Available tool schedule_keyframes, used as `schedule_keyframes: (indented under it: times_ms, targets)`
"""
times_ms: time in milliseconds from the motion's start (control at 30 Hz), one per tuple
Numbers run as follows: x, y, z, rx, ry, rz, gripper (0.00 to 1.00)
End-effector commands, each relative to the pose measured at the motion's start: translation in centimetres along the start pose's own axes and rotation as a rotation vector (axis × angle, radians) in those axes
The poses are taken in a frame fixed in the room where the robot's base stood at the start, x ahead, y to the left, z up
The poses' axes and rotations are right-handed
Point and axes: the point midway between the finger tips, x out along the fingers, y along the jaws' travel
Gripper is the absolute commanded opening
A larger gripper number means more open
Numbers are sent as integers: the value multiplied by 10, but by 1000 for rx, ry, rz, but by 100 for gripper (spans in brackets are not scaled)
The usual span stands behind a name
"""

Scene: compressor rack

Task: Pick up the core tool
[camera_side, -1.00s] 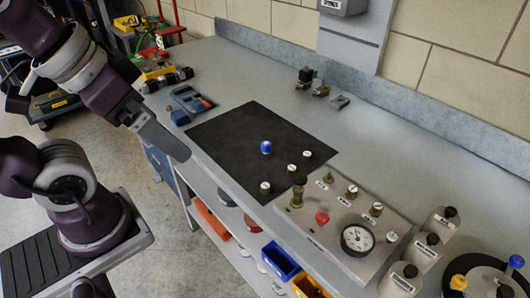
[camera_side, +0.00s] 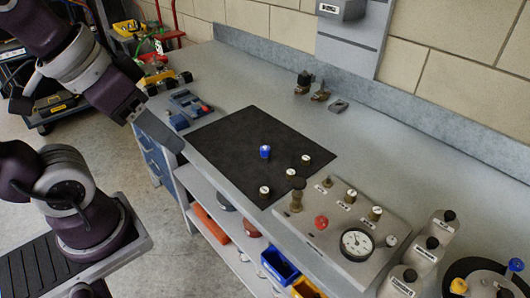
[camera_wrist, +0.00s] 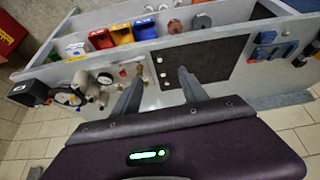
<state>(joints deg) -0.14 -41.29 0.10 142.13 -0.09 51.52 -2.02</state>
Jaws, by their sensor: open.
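A small blue-topped piece (camera_side: 265,152) stands upright on the black mat (camera_side: 225,140); no label tells me whether it is the core tool. Several small white-topped brass fittings stand near it, one at the mat's front edge (camera_side: 265,191) and one to the right (camera_side: 306,159). My gripper (camera_side: 181,147) is open and empty above the bench's left edge, left of the mat and apart from everything on it. In the wrist view my two fingers (camera_wrist: 158,75) are spread, with the mat (camera_wrist: 222,58) beyond the right one. The blue-topped piece is not clear there.
A panel with a gauge (camera_side: 357,243) and a red knob (camera_side: 321,222) stands right of the mat, with grey bottles (camera_side: 425,252) beyond. Blue and red tools (camera_side: 190,103) lie at the left. Small fittings (camera_side: 303,84) sit near the back wall. Bins (camera_side: 279,263) are on the shelf below.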

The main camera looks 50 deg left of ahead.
Motion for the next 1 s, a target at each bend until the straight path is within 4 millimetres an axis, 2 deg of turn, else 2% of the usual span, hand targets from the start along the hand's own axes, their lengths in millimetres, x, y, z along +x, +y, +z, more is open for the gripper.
schedule_keyframes:
  times_ms: [67,167,200,267,300,367,400,500,600,733,1000]
  targets:
    - [6,-1,-25,-136,-45,-3,51]
    - [32,-7,-78,-455,-131,-31,51]
    - [48,-11,-100,-600,-165,-52,51]
    - [80,-18,-129,-813,-211,-94,51]
    - [104,-25,-145,-953,-239,-130,51]
    - [145,-35,-163,-1159,-275,-191,51]
    - [173,-42,-172,-1285,-293,-235,51]
    - [236,-58,-181,-1545,-315,-339,51]
    - [279,-69,-179,-1712,-320,-415,51]
    - [303,-74,-174,-1799,-320,-457,51]
    - [341,-82,-153,-1805,-321,-461,51]
